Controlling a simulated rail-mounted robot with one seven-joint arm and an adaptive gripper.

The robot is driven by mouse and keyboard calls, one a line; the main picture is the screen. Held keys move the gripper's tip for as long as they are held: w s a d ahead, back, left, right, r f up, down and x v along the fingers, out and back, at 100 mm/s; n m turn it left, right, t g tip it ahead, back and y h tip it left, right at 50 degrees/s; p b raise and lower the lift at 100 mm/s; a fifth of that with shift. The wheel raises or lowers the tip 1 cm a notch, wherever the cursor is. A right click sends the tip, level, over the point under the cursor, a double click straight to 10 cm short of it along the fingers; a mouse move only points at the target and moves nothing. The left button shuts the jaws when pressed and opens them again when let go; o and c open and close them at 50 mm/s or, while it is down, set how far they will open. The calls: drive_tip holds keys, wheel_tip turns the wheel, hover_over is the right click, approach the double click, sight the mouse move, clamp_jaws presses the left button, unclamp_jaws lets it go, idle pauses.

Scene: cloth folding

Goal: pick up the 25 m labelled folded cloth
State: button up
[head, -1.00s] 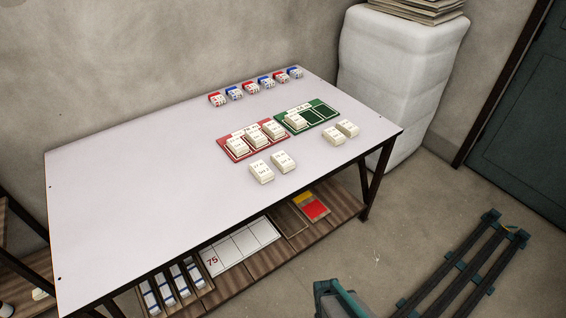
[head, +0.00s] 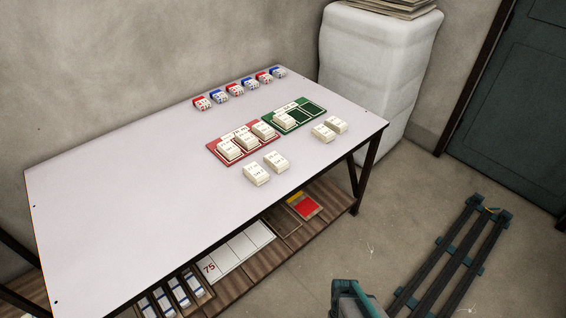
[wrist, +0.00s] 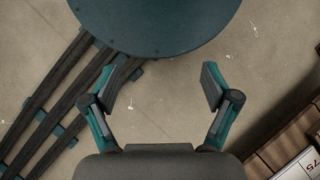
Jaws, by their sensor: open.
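Several white folded cloths with small printed labels lie on the table. Two lie loose in front of the red tray (head: 211,149), a left one (head: 257,174) and a right one (head: 276,162). The red tray holds three cloths, the green tray one (head: 285,121). The labels are too small to tell which reads 25 m. My gripper (wrist: 162,92) is open and empty above the floor in the wrist view, away from the table.
The white table (head: 110,190) has free room at left. Red and blue packs (head: 235,90) line its back edge. A lower shelf (head: 240,275) holds a white panel marked 75 and several bins. A white wrapped block (head: 375,70) stands behind the right end. Dark rails (head: 455,255) cross the floor.

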drive_tip(key=w+a+r+n+t+y, duration=0.1)
drive_tip(key=w+r+t, duration=0.15)
drive_tip(key=w, duration=1.15)
drive_tip(key=w+r+n+t+y, duration=0.15)
drive_tip(key=w+r, duration=0.25)
drive_tip(key=w, duration=0.9)
drive_tip(key=w+r+n+t+y+b, duration=0.15)
drive_tip(key=w+r+t, duration=0.45)
drive_tip(key=w+r, duration=1.95)
drive_tip(key=n+h+b, duration=0.1)
drive_tip(key=n+b, duration=0.1)
drive_tip(key=n, duration=0.2)
approach(276, 159)
drive_tip(key=shift+g, duration=0.3)
drive_tip(key=x, duration=0.3)
drive_tip(key=p+x, duration=0.1)
drive_tip(key=x, duration=0.5)
drive_tip(key=shift+w+a+f+p, duration=0.15)
drive_tip(key=shift+w+f+p, duration=0.15)
drive_tip(key=shift+w, duration=0.15)
drive_tip(key=shift+f, duration=0.15)
drive_tip(key=shift+f, duration=0.25)
